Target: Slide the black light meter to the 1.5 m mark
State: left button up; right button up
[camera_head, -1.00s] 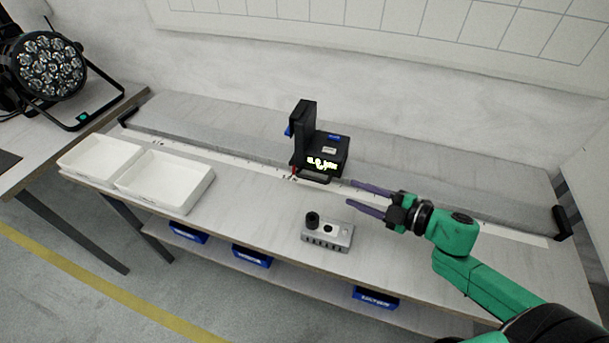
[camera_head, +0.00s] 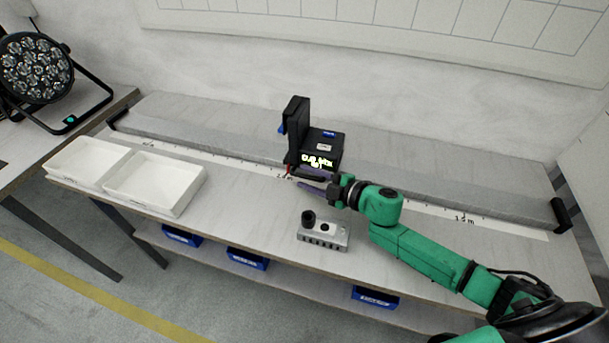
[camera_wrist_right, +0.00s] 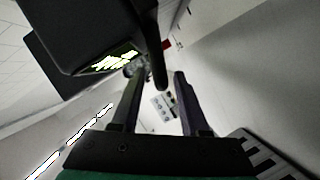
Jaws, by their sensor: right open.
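The black light meter (camera_head: 322,152), with a lit yellow display and an upright black part, sits on the white scale strip (camera_head: 425,207) of the bench. A red pointer (camera_head: 289,170) is at its lower left. A label that looks like 1.5 m (camera_head: 464,218) is on the strip well to the right. My right gripper (camera_head: 307,180) is open at the meter's front lower edge. In the right wrist view the meter (camera_wrist_right: 95,25) looms close, and a dark bar (camera_wrist_right: 158,55) reaches down near the gap between my fingers (camera_wrist_right: 158,85). Contact cannot be told. My left gripper is not in view.
A grey block with a black knob (camera_head: 324,233) stands on the bench just in front of my right gripper. Two white trays (camera_head: 155,185) are at the left. A stage light (camera_head: 38,70) is on the side table. The strip right of the meter looks clear, behind my arm.

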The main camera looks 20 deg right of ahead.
jog(key=shift+w+a+f, duration=0.1)
jog(key=shift+w+a, duration=0.3)
jog(key=shift+w, duration=0.1)
grip_shut()
jog(key=shift+s, duration=0.1)
dwell(1.0)
